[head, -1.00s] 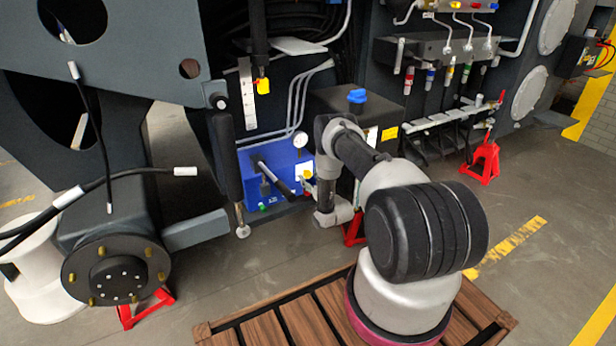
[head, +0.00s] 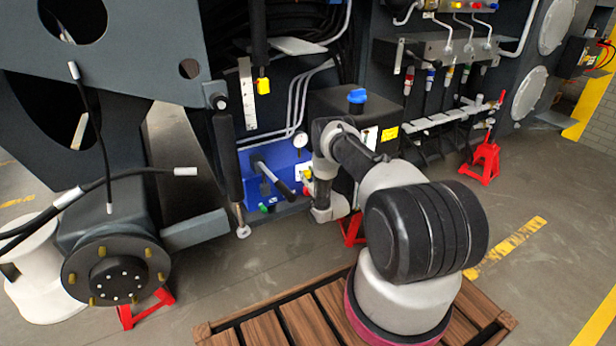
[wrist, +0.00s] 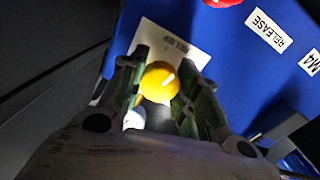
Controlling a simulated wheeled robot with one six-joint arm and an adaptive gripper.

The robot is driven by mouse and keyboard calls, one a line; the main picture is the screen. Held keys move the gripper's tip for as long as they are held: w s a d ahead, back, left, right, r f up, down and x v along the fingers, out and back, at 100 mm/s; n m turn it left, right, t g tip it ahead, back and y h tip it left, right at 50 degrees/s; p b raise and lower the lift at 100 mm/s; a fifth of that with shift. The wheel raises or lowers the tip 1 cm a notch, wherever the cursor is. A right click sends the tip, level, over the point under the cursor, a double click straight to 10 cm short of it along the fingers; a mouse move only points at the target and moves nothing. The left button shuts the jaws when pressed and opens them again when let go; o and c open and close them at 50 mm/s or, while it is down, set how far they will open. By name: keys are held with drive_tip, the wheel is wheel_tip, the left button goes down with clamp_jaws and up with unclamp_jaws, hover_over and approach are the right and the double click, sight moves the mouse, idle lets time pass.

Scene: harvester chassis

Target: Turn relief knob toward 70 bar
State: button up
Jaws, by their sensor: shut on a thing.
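The relief knob (wrist: 160,82) is a round yellow knob with a white mark on it, on the blue hydraulic unit (wrist: 205,30). In the wrist view my gripper (wrist: 162,75) has one finger on each side of the knob, shut on it. A white label (wrist: 172,46), partly covered by the knob and fingers and seen upside down, lies behind it. In the head view the blue unit (head: 262,190) stands low on the chassis with a round gauge (head: 300,140) at its top right. My wrist hides most of the grip there. No scale reading is legible.
A red knob (wrist: 222,2) sits near the RELEASE label (wrist: 268,32). A black lever handle (head: 272,175) sticks out of the unit's front, left of my wrist. A vertical black cylinder (head: 228,160) stands further left. Red stands (head: 482,162) are on the floor.

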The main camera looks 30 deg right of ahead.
drive_tip(key=shift+m, duration=0.3)
drive_tip(key=m, duration=1.1)
idle(0.4)
drive_tip(key=o, duration=1.1)
drive_tip(key=shift+c, duration=0.2)
